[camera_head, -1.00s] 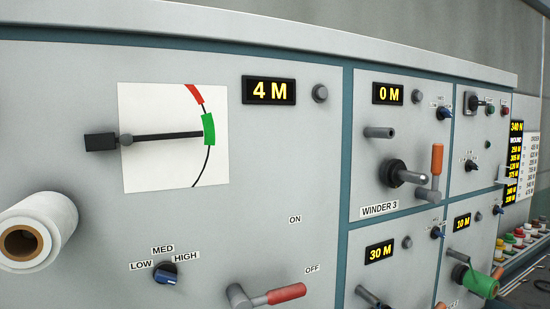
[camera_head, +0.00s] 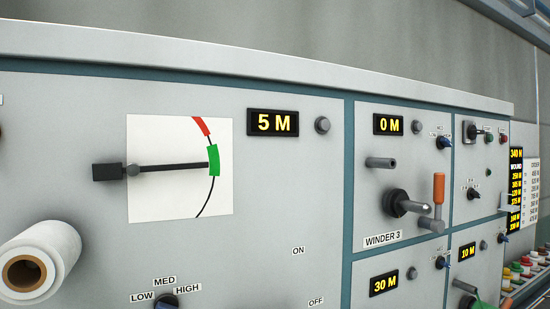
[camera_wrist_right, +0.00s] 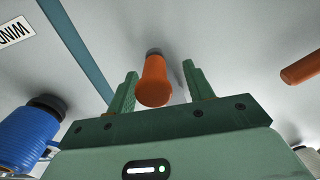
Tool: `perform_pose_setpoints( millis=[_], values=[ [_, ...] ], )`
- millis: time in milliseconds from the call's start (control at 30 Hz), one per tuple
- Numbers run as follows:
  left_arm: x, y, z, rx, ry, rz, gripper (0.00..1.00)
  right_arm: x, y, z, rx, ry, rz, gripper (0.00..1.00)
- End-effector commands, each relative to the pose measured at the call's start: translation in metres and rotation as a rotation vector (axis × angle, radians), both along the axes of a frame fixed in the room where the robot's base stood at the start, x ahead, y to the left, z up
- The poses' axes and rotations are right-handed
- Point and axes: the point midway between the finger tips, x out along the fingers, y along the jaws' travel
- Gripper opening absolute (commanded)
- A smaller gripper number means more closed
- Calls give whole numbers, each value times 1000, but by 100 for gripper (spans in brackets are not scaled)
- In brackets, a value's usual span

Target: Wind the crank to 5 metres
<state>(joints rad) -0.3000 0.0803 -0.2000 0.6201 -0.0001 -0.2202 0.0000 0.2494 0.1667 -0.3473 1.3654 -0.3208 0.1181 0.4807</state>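The large panel's display (camera_head: 273,123) reads 5 M in the head view. The gauge (camera_head: 180,190) beside it has its pointer at the green band. An upright orange crank handle (camera_head: 438,188) shows on the panel marked WINDER 3, whose display (camera_head: 388,124) reads 0 M. In the right wrist view an orange handle (camera_wrist_right: 154,80) stands between the green fingers of my right gripper (camera_wrist_right: 160,88). The fingers are apart, with gaps on both sides of the handle. I cannot tell which winder that handle belongs to. My left gripper is not in view.
A white roll (camera_head: 38,262) sticks out at the lower left. Other displays read 30 M (camera_head: 384,283) and 10 M (camera_head: 467,252). In the right wrist view a blue spool (camera_wrist_right: 30,135) is at the left and another orange handle (camera_wrist_right: 302,68) at the right.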

Motion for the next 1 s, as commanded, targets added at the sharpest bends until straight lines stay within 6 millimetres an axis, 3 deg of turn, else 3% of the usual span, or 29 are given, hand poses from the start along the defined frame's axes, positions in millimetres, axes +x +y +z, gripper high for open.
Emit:
perform_pose_setpoints(
  millis=[1000],
  values=[
    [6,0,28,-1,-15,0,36,-45,-18,-2,-4,6,-2,52]
  ],
)
